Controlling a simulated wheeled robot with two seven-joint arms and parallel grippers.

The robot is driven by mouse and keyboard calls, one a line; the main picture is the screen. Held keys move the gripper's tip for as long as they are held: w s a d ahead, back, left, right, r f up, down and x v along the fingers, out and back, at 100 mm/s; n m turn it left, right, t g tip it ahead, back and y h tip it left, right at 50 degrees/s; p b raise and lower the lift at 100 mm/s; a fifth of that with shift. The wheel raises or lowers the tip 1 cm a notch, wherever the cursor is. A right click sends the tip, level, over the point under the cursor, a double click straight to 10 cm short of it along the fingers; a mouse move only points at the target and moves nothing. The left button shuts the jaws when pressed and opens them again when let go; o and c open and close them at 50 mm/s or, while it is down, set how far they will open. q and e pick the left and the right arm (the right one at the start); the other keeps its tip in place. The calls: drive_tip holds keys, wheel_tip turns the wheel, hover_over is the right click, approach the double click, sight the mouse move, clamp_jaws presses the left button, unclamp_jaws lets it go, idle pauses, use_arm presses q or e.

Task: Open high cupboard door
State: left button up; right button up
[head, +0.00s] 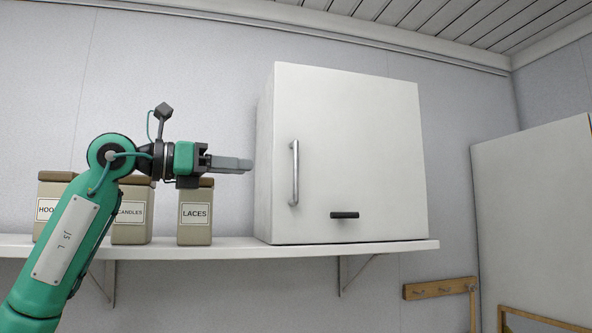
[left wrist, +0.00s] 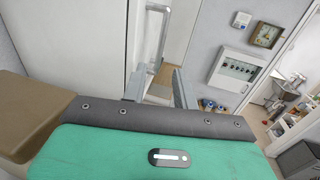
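The white cupboard (head: 345,125) stands on the wall shelf, and its door looks closed. A vertical metal bar handle (head: 294,172) is on the left part of the door front; it also shows in the left wrist view (left wrist: 153,38), just beyond the fingers and seen between them. A short black pull (head: 344,215) is low on the front. My left gripper (head: 248,164) points right, at about handle height, left of the handle in the picture. In the left wrist view its two fingers (left wrist: 157,82) are apart with nothing between them. My right gripper is in neither view.
The shelf (head: 230,250) also bears several labelled canisters, such as LACES (head: 196,215), close below and behind my left gripper. A wooden peg rail (head: 438,288) is on the wall at lower right. A tall pale panel (head: 540,220) stands farther right.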

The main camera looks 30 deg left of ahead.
sight(291, 170)
use_arm(q)
drive_tip(key=p+x, duration=0.4)
drive_tip(key=x, duration=0.7)
drive_tip(key=shift+w+d, duration=0.1)
drive_tip(key=shift+w, duration=0.1)
drive_tip(key=shift+w+d+p, duration=0.3)
drive_tip(key=shift+w+p, duration=0.1)
drive_tip(key=shift+w, duration=0.1)
clamp_jaws()
